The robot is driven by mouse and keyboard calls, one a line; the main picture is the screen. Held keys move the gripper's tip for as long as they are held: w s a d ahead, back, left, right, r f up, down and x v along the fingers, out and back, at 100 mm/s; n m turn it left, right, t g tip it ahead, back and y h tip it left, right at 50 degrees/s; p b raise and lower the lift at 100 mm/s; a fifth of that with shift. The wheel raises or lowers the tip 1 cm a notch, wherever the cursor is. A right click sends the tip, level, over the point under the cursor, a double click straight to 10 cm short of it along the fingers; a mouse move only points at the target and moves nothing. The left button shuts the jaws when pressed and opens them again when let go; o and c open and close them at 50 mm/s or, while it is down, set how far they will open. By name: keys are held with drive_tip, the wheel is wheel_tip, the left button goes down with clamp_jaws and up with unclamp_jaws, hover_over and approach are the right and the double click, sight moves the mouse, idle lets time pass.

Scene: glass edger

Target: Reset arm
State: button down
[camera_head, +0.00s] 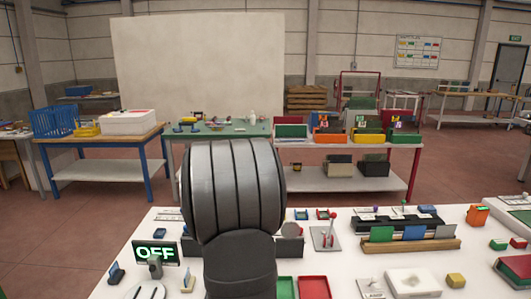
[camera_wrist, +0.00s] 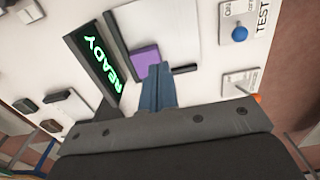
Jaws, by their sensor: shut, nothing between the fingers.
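My gripper (camera_wrist: 160,82) shows in the wrist view as two blue-grey fingers pressed together, shut and empty. They point over the white worktop, beside a purple block (camera_wrist: 145,57). A dark display (camera_wrist: 92,62) with green READY text stands left of the fingers. In the head view my own dark arm fills the middle and hides the gripper. The white table (camera_head: 120,285) lies around it, with a green OFF display (camera_head: 156,253) left of the arm. I cannot tell whether the fingers touch anything.
A red tray (camera_head: 314,288) lies near the front. In the wrist view a blue knob (camera_wrist: 239,34) sits by a TEST label.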

wheel_tip(320, 180, down, 7)
drive_tip(key=shift+r, duration=0.1)
idle(0.5)
wheel_tip(320, 180, up, 8)
wheel_tip(320, 180, down, 8)
drive_tip(key=shift+f, duration=0.1)
drive_tip(key=w+a, duration=0.2)
drive_tip(key=shift+w+a, duration=0.3)
drive_tip(key=shift+a, duration=0.05)
drive_tip(key=shift+w+a, duration=0.45)
